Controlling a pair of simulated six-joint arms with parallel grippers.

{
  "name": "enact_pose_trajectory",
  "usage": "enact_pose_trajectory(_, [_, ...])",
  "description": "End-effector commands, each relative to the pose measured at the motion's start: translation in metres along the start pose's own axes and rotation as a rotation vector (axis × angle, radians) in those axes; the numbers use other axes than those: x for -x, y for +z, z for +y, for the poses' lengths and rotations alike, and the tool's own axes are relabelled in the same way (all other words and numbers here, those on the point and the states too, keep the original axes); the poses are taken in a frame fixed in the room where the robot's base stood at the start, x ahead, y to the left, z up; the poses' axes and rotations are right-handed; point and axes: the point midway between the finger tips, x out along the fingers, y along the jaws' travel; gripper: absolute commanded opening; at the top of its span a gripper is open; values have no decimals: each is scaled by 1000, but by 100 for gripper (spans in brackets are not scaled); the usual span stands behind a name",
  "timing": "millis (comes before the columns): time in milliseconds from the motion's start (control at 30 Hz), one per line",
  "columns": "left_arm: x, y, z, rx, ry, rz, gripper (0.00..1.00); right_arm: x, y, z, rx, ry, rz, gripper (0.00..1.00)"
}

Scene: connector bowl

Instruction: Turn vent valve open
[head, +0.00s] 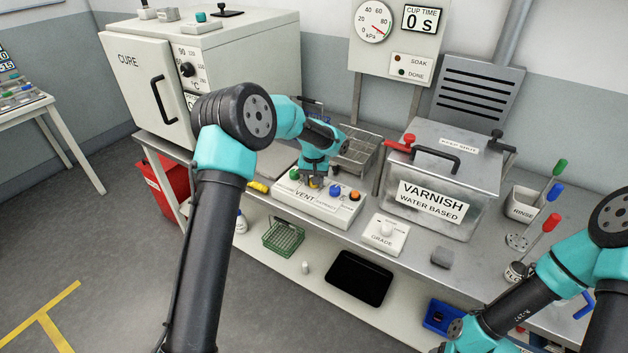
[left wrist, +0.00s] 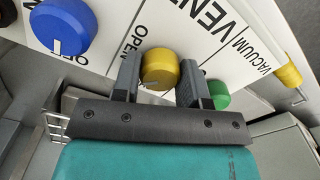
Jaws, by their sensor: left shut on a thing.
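The white valve panel (head: 318,207) on the bench reads VENT and carries several coloured knobs. A yellow knob (left wrist: 160,68) sits between the two fingers of my left gripper (left wrist: 159,78) in the left wrist view, and the gripper is shut on it. A pale mark shows on its near edge, and the word OPEN is printed beside it. In the head view my left gripper (head: 314,182) hides most of this knob. A blue knob (left wrist: 62,30) and a green knob (left wrist: 218,95) flank it. The end of my right arm is cut off at the bottom edge, so its gripper is out of sight.
An orange knob (head: 354,195) is at the panel's right end. A wire rack (head: 358,150) stands behind it. The grade box (head: 387,236) and varnish tank (head: 447,170) are to the right. The cure oven (head: 150,90) is at the left.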

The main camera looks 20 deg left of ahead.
Motion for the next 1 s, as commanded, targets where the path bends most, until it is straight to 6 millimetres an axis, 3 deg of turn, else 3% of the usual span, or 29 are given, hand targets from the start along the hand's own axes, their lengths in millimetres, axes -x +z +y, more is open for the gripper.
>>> enact_pose_trajectory(600, [0,0,0,-574,0,1,16,0,0,0,0,0,0,60])
enact_pose_trajectory(1000, [0,0,0,-791,0,2,16,0,0,0,0,0,0,60])
